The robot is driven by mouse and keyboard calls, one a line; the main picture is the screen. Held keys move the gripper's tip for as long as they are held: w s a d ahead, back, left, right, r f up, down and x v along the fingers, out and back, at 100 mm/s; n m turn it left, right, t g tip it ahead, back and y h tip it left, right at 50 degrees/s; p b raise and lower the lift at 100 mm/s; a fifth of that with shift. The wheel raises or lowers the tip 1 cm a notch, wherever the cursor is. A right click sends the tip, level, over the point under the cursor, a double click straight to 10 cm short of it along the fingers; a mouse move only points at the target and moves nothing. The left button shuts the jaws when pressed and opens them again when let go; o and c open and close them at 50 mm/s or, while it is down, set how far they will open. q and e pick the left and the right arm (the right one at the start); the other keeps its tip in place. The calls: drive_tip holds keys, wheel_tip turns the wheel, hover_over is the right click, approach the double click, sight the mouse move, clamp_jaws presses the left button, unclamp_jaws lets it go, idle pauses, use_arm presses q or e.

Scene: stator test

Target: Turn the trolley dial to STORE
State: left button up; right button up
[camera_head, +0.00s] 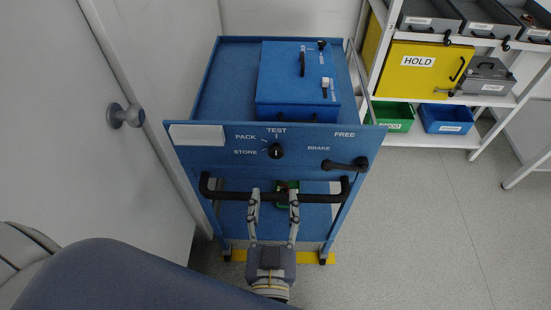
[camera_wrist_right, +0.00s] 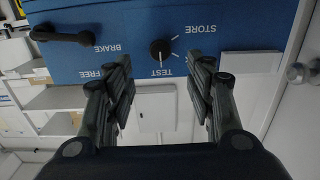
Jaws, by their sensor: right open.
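The trolley dial (camera_head: 275,151) is a small black round knob on the blue front panel of the trolley (camera_head: 350,146). Marks labelled STORE, PACK and TEST lie around its left and top. A light line shows on the TEST side, but I cannot tell for sure where the knob points. The dial also shows in the right wrist view (camera_wrist_right: 160,49), upside down, framed between the fingers. My right gripper (camera_head: 274,194) is open and empty, its fingertips below the dial, overlapping the push bar in the head view. My left gripper is out of view.
The black push bar (camera_head: 225,195) crosses the trolley's front below the panel. A blue box (camera_head: 290,90) stands on top. A door is at left, a shelf with bins at right.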

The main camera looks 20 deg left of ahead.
sight(276, 156)
drive_tip(key=p+x, duration=0.1)
drive_tip(key=x, duration=0.2)
drive_tip(key=p+x, duration=0.1)
drive_tip(key=x, duration=0.2)
drive_tip(key=p+x, duration=0.1)
drive_tip(key=x, duration=0.2)
drive_tip(key=shift+w+r+p, duration=0.25)
drive_tip(key=shift+p, duration=0.15)
drive_tip(key=shift+w+a+f, duration=0.1)
drive_tip(key=shift+w+a, duration=0.1)
drive_tip(key=shift+w, duration=0.4)
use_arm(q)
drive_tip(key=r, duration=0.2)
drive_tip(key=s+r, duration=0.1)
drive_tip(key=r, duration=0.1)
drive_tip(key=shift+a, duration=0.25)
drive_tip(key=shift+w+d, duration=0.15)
use_arm(e)
drive_tip(key=c, duration=1)
